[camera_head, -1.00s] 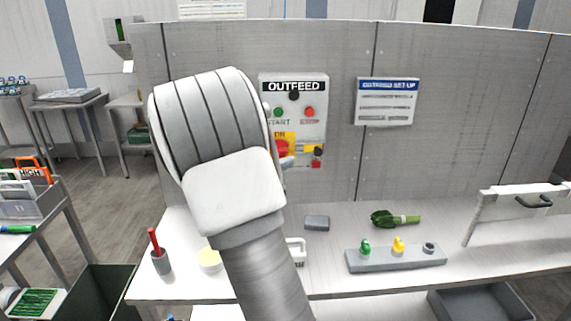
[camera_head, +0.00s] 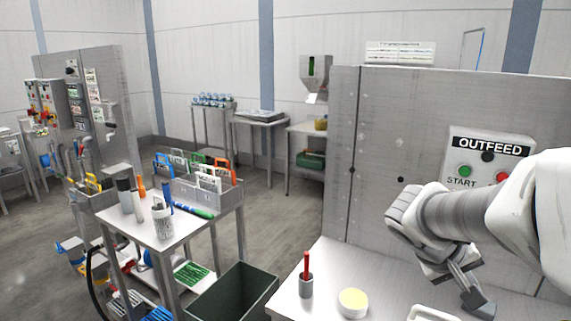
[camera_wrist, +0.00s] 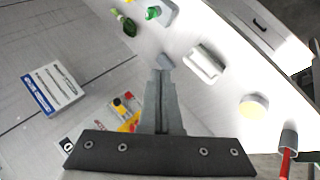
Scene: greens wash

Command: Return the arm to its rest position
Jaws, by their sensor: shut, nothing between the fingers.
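My arm reaches in from the right edge of the head view, in front of the grey panel with the OUTFEED box (camera_head: 487,165). My gripper (camera_head: 478,303) points down over the bench at the lower right. In the wrist view my gripper (camera_wrist: 163,75) shows its two fingers side by side and shut, with nothing between them.
The bench (camera_head: 322,270) holds a grey cup (camera_head: 306,287) with a red stick, a yellow-topped round dish (camera_head: 353,302) and a white-rimmed tray (camera_head: 432,313). A dark green bin (camera_head: 232,292) and a laden cart (camera_head: 165,232) stand left. Floor (camera_head: 285,215) behind them is clear.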

